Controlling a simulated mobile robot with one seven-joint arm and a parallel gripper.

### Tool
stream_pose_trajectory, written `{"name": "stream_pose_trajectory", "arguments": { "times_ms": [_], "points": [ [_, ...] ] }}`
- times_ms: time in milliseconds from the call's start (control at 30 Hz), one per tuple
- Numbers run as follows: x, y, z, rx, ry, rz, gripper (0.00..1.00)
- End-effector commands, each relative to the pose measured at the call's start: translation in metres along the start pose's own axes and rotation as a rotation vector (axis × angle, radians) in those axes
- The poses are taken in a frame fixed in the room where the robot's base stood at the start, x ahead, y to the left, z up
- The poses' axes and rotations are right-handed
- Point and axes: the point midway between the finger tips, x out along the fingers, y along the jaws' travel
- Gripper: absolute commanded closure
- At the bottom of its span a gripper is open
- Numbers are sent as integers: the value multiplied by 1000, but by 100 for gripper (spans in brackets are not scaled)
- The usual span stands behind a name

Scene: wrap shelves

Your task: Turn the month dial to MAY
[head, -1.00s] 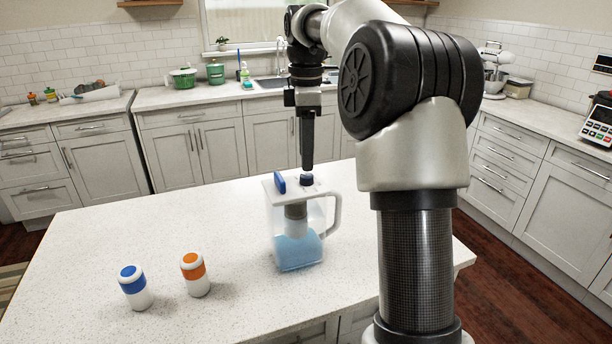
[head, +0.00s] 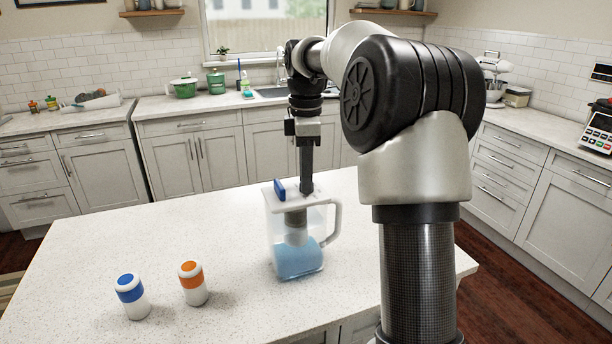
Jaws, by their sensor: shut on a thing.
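A clear water filter pitcher (head: 298,258) with a white lid and handle stands upright on the white counter, with blue water and a grey filter inside. A blue flap (head: 280,190) stands up on the left of its lid. My gripper (head: 306,188) points straight down onto the lid, right of the flap. Its fingers are shut around the month dial, which they hide in this view. The dial's markings cannot be read.
A white bottle with a blue band (head: 132,297) and one with an orange band (head: 194,284) stand on the counter (head: 80,260) to the left of the pitcher. The counter around them is clear.

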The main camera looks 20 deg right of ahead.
Motion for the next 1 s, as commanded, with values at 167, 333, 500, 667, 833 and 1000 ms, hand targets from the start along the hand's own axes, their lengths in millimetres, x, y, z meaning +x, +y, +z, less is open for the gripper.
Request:
{"name": "stream_pose_trajectory", "arguments": {
  "times_ms": [167,333,500,667,833,1000],
  "points": [
    [-1,0,0,20,0,1,97],
    [-1,0,0,37,0,1,97],
    [-1,0,0,62,-1,0,97],
    [-2,0,0,117,-1,-1,97],
    [-4,0,-1,229,0,-2,97],
    [-4,0,0,388,-1,-1,97]
  ]
}}
